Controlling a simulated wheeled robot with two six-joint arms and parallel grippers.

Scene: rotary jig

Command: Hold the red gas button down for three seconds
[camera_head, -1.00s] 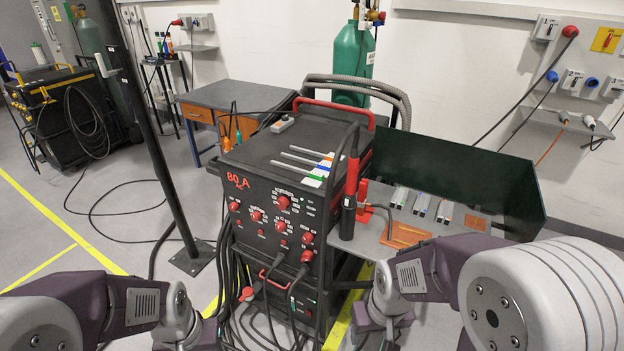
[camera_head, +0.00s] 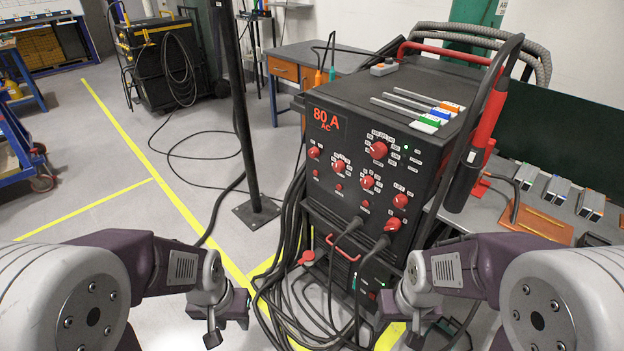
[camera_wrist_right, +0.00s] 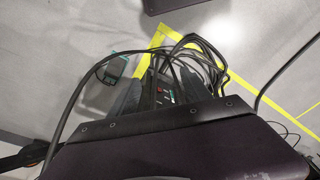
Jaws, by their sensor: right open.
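A black welding machine (camera_head: 345,165) marked "80 A AC" stands ahead of me in the head view. Its front panel carries several red knobs, such as one large knob (camera_head: 379,150), and small red buttons, such as one button (camera_head: 338,187). The labels are too small to read, so I cannot tell which is the gas button. My left gripper (camera_head: 222,325) is low, left of the machine and apart from the panel; its jaws are unclear. My right gripper (camera_head: 418,335) is low, below the panel's right side. In the right wrist view the right gripper (camera_wrist_right: 158,88) is open and empty.
Black cables (camera_head: 290,270) hang and coil at the machine's lower front left. A dark post (camera_head: 240,120) stands on the floor to the left. A red-and-black torch (camera_head: 475,150) stands at the machine's right side. The floor left of the post is mostly clear.

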